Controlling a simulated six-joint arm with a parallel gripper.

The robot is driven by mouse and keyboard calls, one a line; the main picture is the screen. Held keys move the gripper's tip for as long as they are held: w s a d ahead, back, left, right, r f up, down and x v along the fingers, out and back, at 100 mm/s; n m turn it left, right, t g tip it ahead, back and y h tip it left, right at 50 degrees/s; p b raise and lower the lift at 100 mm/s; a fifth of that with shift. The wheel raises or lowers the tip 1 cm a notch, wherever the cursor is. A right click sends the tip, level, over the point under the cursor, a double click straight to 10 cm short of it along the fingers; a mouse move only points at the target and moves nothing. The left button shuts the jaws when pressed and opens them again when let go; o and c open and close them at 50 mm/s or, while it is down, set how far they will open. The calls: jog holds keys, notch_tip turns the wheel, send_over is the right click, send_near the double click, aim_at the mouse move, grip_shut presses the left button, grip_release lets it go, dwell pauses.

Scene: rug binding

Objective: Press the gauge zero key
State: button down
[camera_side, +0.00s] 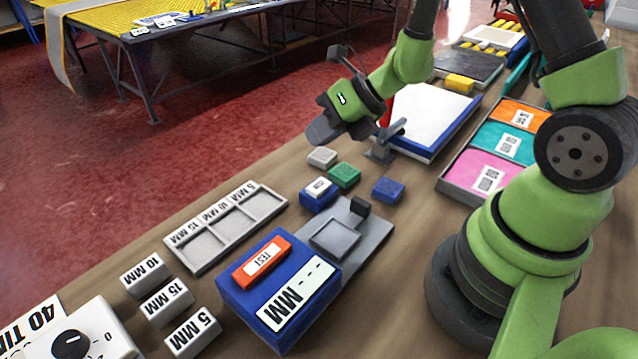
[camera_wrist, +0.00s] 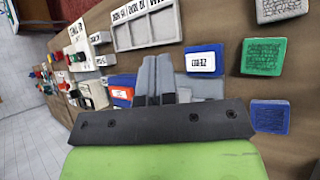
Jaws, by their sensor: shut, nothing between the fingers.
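The gauge is a blue box (camera_side: 240,297) with a display (camera_side: 297,294) reading dashes and MM, and an orange-red key (camera_side: 261,261) labelled TEST. A grey plate (camera_side: 375,238) with a square pad (camera_side: 335,238) and a small dark block (camera_side: 360,205) adjoins the box. My gripper (camera_side: 324,130) is shut and empty, in the air beyond the gauge and above the small blocks. In the wrist view its fingertips (camera_wrist: 157,66) partly cover the gauge, whose red and blue end (camera_wrist: 121,92) shows to their left.
Near the plate are a blue block with a white label (camera_side: 319,192), a green block (camera_side: 344,175), a blue block (camera_side: 388,190) and a white block (camera_side: 322,157). A grey stand (camera_side: 382,150) rises nearby. A three-pocket tray (camera_side: 188,268) and MM blocks (camera_side: 166,303) lie left.

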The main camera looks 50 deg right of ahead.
aim_at(321, 183)
jog(key=shift+f, duration=3.35)
jog(key=shift+f, duration=0.4)
jog(key=shift+f, duration=0.4)
jog(key=shift+r, duration=0.85)
jog(key=shift+r, duration=2.5)
